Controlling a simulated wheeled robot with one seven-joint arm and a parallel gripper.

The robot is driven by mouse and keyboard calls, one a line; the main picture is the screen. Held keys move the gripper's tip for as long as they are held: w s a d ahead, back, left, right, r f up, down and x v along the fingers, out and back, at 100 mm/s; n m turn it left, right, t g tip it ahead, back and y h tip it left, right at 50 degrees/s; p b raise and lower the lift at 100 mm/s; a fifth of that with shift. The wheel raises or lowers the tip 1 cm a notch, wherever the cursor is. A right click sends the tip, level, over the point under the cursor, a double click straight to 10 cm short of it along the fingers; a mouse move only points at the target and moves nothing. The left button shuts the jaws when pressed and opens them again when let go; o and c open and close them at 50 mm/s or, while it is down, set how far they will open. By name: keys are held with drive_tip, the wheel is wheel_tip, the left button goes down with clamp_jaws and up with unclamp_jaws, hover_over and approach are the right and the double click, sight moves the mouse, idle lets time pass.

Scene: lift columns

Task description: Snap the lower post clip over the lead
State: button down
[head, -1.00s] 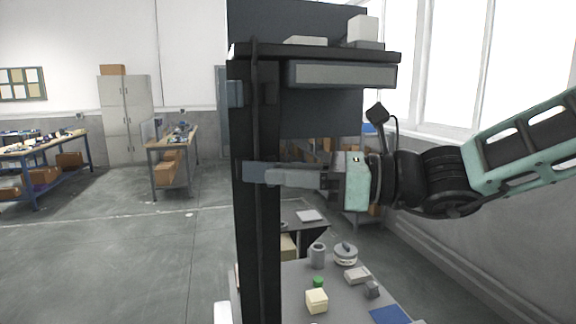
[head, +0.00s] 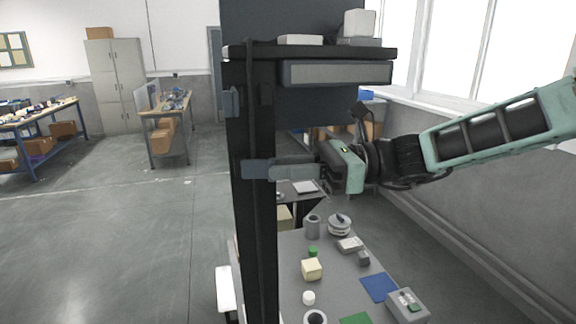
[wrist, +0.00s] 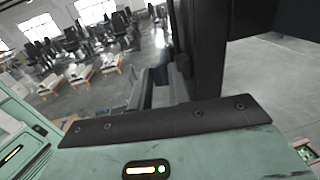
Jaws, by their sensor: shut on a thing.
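The black post (head: 264,240) stands upright in the middle of the head view. The dark lead (head: 250,120) runs down its front from the shelf edge. The lower post clip (head: 254,169), blue-grey, lies across the post at mid height and hides the lead where they cross. Whether it is latched cannot be told. My gripper (head: 274,170) reaches in from the right, its fingers shut on the lower clip's right end. An upper clip (head: 231,102) sticks out at the post's left edge. In the wrist view my gripper (wrist: 164,78) points at the post (wrist: 202,45); the clip is unclear there.
A black shelf (head: 310,53) with pale boxes and a grey drawer-like box (head: 335,72) hang above my gripper. Below is a grey table (head: 335,270) with a cream block (head: 312,269), a grey mug (head: 312,226) and small items. Open floor lies to the left.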

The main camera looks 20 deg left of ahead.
drive_tip(key=shift+r, duration=0.3)
idle(0.5)
drive_tip(key=c, duration=1.5)
unclamp_jaws()
drive_tip(key=shift+o, duration=0.2)
drive_tip(key=shift+f+t+b, duration=0.15)
drive_tip(key=shift+t+b, duration=0.15)
drive_tip(key=shift+b, duration=0.05)
